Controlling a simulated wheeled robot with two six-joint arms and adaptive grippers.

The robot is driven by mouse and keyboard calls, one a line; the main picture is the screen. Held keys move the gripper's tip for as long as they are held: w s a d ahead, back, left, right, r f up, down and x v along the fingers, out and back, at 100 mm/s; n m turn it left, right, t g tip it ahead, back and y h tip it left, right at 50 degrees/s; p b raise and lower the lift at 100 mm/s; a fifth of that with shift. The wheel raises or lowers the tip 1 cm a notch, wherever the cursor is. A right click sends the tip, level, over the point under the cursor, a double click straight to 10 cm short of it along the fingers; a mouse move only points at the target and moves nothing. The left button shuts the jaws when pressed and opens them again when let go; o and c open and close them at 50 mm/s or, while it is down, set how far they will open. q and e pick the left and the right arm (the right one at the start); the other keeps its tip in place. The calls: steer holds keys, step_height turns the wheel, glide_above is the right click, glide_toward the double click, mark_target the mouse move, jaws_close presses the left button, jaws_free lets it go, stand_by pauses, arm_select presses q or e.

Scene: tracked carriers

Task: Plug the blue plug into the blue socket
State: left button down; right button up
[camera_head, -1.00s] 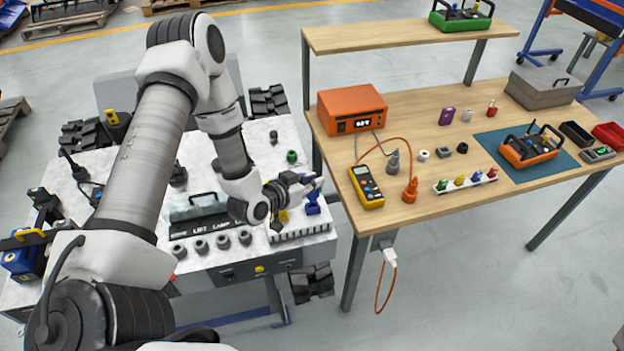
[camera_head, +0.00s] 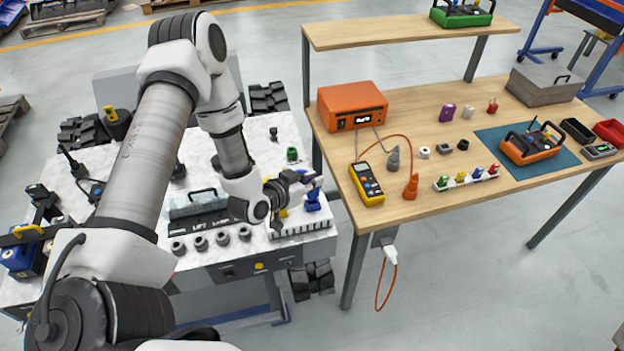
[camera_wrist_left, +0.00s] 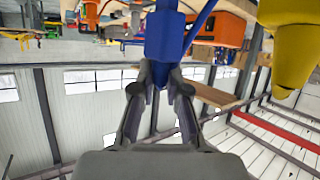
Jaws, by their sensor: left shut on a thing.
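My left gripper (camera_head: 304,184) is shut on the blue plug (camera_head: 313,203) at the right end of the white-topped carrier (camera_head: 232,150). In the left wrist view the two dark fingers (camera_wrist_left: 162,78) close on the plug's blue body (camera_wrist_left: 161,42), and a blue cable runs beside it. The plug is above or at the pale rack (camera_head: 300,229); I cannot tell if they touch. A yellow plug (camera_wrist_left: 292,45) is beside it in the left wrist view. A small blue piece (camera_head: 477,174) sits on a strip on the bench; I cannot tell whether it is the blue socket.
Several grey round fittings (camera_head: 222,238) line the carrier's front edge. A green fitting (camera_head: 292,154) stands behind the gripper. The wooden bench (camera_head: 430,110) to the right holds an orange meter box (camera_head: 352,105) and a yellow multimeter (camera_head: 367,183). A floor gap separates carrier and bench.

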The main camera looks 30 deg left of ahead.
arm_select(q)
steer(key=shift+f, duration=0.15)
stand_by(0.3)
steer(key=shift+f+b, duration=0.9)
steer(key=shift+f, duration=0.25)
stand_by(0.7)
steer(key=c, duration=1.1)
jaws_free()
steer(key=v, duration=1.2)
steer(key=shift+d+f, duration=0.1)
